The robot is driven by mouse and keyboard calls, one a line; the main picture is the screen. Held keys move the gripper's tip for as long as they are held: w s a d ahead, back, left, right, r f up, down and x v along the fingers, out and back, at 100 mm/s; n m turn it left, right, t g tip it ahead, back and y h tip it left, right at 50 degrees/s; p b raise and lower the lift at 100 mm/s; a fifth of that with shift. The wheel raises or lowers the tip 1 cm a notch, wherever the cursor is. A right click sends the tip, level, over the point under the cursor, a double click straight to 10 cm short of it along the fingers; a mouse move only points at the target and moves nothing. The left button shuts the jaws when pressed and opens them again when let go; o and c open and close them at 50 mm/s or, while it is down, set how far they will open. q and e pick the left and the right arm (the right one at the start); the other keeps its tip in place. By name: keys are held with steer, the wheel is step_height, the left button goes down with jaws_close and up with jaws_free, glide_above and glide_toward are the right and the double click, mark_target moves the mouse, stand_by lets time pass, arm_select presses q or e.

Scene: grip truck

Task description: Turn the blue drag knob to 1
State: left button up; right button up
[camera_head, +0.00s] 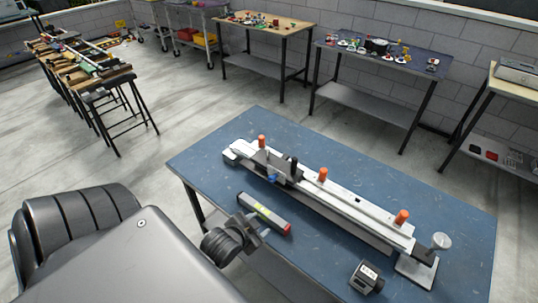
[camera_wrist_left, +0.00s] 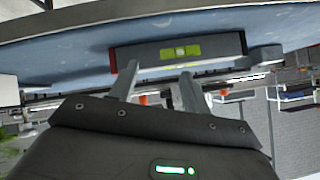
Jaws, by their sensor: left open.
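A long pale rail assembly (camera_head: 340,208) with several orange knobs lies across the blue table. A dark carriage (camera_head: 276,165) sits on its left half with a black upright handle. A small blue knob (camera_head: 272,179) shows at the carriage's near side; its setting is too small to read. My left gripper (camera_head: 262,231) is at the table's near edge, short of the rail, beside a grey level (camera_head: 264,213) with a yellow vial and red end. In the left wrist view my left gripper's fingers (camera_wrist_left: 158,90) are apart and empty, with the level (camera_wrist_left: 215,47) beyond them. My right gripper is not in view.
A small dark box with a dial (camera_head: 366,277) stands at the table's near right. A metal bracket (camera_head: 420,265) is at the rail's right end. The blue tabletop (camera_head: 455,205) is clear behind the rail. Other workbenches stand farther back.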

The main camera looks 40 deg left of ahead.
mark_target(271, 180)
arm_select(q)
steer(key=w+a+r+t+y, duration=0.25)
steer(key=a+r+t, duration=0.2)
steer(key=r, duration=0.25)
steer(key=shift+m+g+h, duration=0.3)
steer(key=shift+g+h, duration=0.05)
steer(key=shift+g, duration=0.1)
steer(key=p+x, duration=0.2)
steer(key=x, duration=0.8)
steer(key=shift+w+d, duration=0.1)
steer(key=shift+w+f, duration=0.3)
steer(key=shift+w, duration=0.25)
steer(key=shift+c, duration=0.5)
